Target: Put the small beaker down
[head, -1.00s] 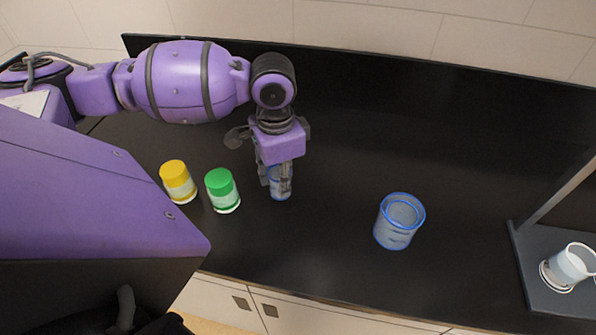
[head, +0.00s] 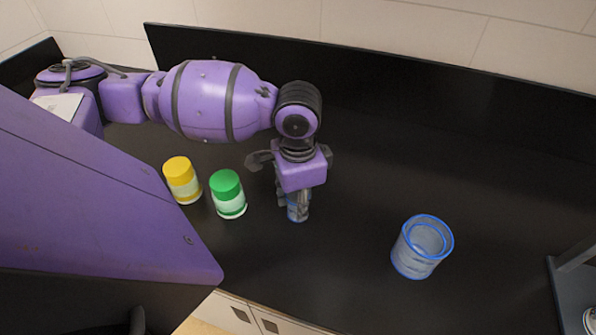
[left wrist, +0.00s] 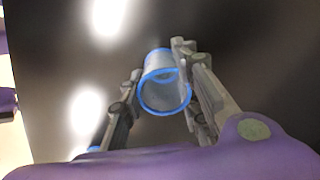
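The small beaker (head: 298,212), clear with blue edges, is upright under my left gripper (head: 294,200) in the head view, right of the green-lidded jar. In the left wrist view the small beaker (left wrist: 165,82) lies between the two fingers of my left gripper (left wrist: 160,68), with a finger close against each side. The gripper looks shut on it. The fingers and palm hide its upper part in the head view. It is at or just above the black bench top (head: 340,270); I cannot tell whether its base touches. My right gripper is not in view.
A yellow-lidded jar (head: 182,181) and a green-lidded jar (head: 228,195) stand left of the gripper. A larger blue-rimmed beaker (head: 421,247) stands to the right. A grey stand (head: 577,290) is at the right edge. The bench between the two beakers is clear.

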